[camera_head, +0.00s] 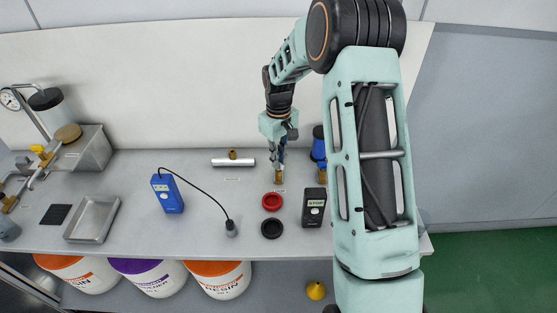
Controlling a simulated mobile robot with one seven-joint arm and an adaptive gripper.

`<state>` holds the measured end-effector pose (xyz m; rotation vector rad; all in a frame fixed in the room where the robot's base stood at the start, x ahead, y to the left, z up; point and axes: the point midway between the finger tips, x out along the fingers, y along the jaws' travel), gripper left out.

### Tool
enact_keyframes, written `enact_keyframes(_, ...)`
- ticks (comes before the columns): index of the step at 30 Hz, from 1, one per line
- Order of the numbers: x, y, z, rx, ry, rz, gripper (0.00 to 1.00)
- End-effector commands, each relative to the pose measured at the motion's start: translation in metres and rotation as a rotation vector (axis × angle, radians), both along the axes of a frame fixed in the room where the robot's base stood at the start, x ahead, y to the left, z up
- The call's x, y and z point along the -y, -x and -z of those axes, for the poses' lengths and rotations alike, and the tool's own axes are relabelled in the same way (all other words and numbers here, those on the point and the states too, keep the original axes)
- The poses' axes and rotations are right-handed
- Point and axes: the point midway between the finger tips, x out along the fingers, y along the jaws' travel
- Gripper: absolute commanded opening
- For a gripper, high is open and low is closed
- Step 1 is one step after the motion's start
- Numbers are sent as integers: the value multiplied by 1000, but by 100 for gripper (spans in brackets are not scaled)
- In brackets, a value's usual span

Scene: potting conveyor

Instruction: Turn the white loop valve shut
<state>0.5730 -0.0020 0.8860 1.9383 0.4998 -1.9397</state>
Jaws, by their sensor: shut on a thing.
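My gripper (281,165) points down at the back middle of the bench and is shut on the valve. The brass body of the valve (279,178) shows just below the fingertips and stands upright on the bench. The white loop is mostly hidden by the fingers, so I cannot tell how far it is turned. A second brass fitting (322,175) stands to the right, below a blue container (319,146), partly behind my arm.
A red ring (272,202), a black ring (271,229) and a black handheld device (314,207) lie in front of the gripper. A blue meter (167,193) with a cabled probe (231,228) and a silver pipe (233,162) are to the left.

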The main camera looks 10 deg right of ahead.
Motion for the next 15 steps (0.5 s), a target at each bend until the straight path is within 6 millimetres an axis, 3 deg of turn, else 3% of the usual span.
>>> enact_keyframes(15, 0, -1, -1, 2, 0, -485, 0)
